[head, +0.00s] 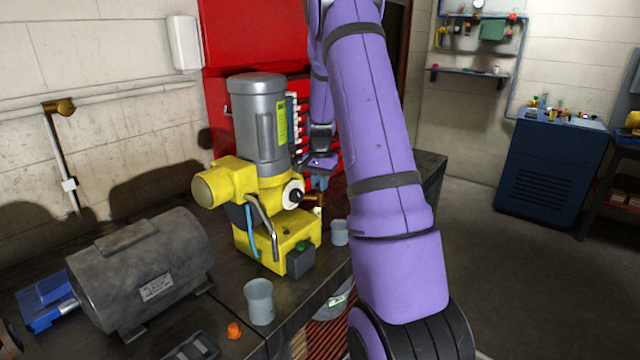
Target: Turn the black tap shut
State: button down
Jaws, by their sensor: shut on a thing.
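My gripper (319,180) reaches down at the right side of a yellow and grey motor unit (262,125). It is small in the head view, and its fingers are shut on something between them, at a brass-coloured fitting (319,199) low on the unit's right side. The thing held appears to be the black tap, but its handle is mostly hidden by the fingers, so its angle cannot be told. A white round face with a black centre (293,195) shows on the unit just left of the gripper.
A dark grey motor (140,270) lies at the left of the dark bench. Two grey cups (259,302) (339,233) and an orange cap (234,330) stand near its front. A red cabinet (240,45) is behind. The floor at right is clear up to a blue cabinet (550,165).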

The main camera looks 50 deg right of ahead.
jog(key=shift+m, duration=0.6)
jog(key=c, duration=1.1)
grip_release()
notch_tip(320, 180, up, 11)
jog(key=shift+f, duration=0.1)
